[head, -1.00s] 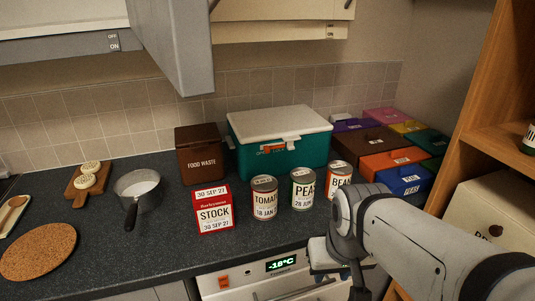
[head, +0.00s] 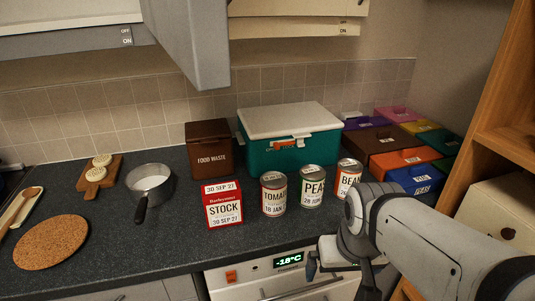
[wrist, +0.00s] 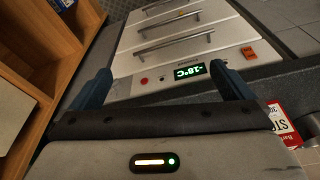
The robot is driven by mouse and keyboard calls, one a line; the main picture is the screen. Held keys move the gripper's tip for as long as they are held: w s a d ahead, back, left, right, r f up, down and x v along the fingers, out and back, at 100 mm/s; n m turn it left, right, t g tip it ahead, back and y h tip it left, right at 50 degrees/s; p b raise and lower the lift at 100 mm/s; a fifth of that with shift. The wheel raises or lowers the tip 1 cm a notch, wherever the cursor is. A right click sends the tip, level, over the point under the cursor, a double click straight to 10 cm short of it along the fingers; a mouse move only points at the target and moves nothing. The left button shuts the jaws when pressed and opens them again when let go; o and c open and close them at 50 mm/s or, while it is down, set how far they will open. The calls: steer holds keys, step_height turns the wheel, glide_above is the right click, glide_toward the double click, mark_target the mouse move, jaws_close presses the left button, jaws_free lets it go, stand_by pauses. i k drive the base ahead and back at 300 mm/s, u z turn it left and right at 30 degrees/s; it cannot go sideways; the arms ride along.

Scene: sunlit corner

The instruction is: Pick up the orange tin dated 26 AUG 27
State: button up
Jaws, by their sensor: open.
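The tin marked BEANS (head: 348,178) has an orange band and stands upright on the worktop, at the right end of a row of tins. My arm hides its lower front, and I cannot read a date on it. Beside it stand the PEAS tin (head: 311,185), green-banded and dated 28 JUN, and the TOMATO tin (head: 273,195), dated 18 JAN. My gripper (wrist: 165,84) is open and empty in the wrist view, facing the freezer front. In the head view it is in front of the worktop, below the tins and apart from them, partly hidden by my wrist.
A red STOCK box (head: 224,205) stands left of the tins. Behind are a brown food waste bin (head: 209,150), a teal cool box (head: 285,155) and several coloured boxes (head: 410,158). The freezer front (head: 270,285) is below. A wooden shelf (head: 500,150) stands right.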

mark_target(349, 171)
steer(key=k, duration=1.05)
steer(key=z, duration=0.7)
steer(key=i, duration=1.25)
steer(key=u, duration=0.65)
